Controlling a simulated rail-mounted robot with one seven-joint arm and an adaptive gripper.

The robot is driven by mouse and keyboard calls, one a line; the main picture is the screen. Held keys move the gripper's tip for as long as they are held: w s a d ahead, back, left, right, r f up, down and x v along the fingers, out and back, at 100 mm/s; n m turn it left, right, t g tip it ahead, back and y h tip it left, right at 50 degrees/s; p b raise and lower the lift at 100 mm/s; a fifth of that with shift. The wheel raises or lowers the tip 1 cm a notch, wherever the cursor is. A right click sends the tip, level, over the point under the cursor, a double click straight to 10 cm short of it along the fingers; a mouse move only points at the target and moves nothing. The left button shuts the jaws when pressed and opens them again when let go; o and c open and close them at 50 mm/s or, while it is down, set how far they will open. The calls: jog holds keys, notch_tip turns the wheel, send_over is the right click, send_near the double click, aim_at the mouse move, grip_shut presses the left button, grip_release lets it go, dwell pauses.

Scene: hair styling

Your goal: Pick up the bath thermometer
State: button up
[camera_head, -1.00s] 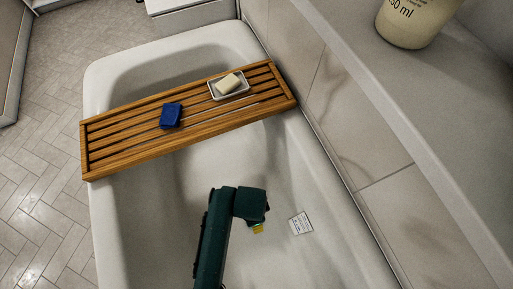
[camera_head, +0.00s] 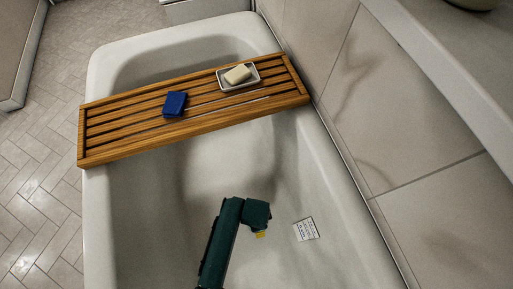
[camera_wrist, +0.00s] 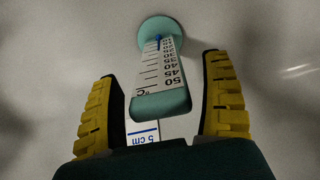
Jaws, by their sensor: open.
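The bath thermometer (camera_wrist: 155,72) shows in the wrist view as a white scale strip with dark numbers and a round teal far end. Its near teal end lies between the two yellow-padded fingers of my gripper (camera_wrist: 162,80). The fingers are open, one on each side of it, with visible gaps. I cannot tell how far above the tub floor it sits. In the head view my gripper (camera_head: 261,235) is low inside the tub, its fingers mostly hidden by my wrist. The thermometer cannot be made out there.
A wooden rack (camera_head: 125,152) spans the bathtub (camera_head: 100,235), holding a blue block (camera_head: 175,103) and a soap (camera_head: 238,74) in a white dish (camera_head: 253,80). A printed white card (camera_head: 306,229) lies right of my gripper. A strip marked "5 cm" (camera_wrist: 142,138) shows beneath the thermometer's near end.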

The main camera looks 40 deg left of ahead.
jog(key=shift+c, duration=0.3)
jog(key=c, duration=1.3)
jog(key=shift+r, duration=0.1)
notch_tip(320, 180, up, 10)
jog(key=p, duration=0.3)
jog(key=shift+p, duration=0.4)
notch_tip(320, 180, up, 40)
jog(key=p, duration=3.4)
